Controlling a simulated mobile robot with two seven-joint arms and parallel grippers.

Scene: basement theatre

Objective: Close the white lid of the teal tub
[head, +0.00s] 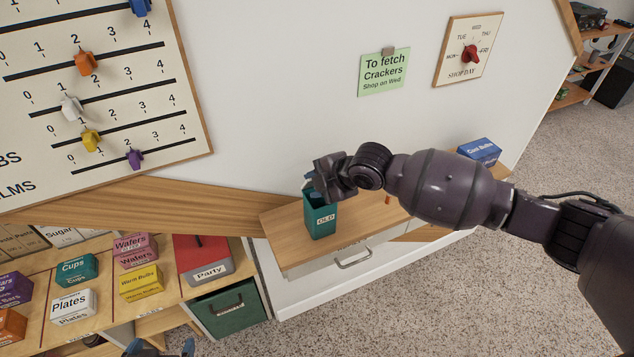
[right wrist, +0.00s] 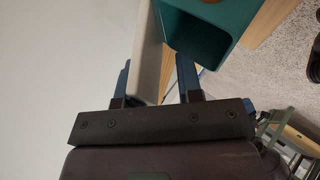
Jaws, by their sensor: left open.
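The teal tub (head: 321,222), labelled OLD, stands on a wooden ledge by the wall. In the right wrist view I look into its open dark inside (right wrist: 200,40). The white lid (right wrist: 150,55) stands raised at the tub's left edge in that view. My right gripper (head: 312,182) is above the tub in the head view. Its two blue fingers (right wrist: 156,80) are apart, with the lid between them and a gap beside the right finger. In the head view the lid is mostly hidden by this gripper. My left gripper (head: 161,348) is open and empty at the bottom edge.
The wooden ledge (head: 284,245) has a drawer with a handle (head: 354,259) beneath it. A blue box (head: 479,152) stands at its right end. Shelves with several boxes and a green bin (head: 228,308) are at the lower left.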

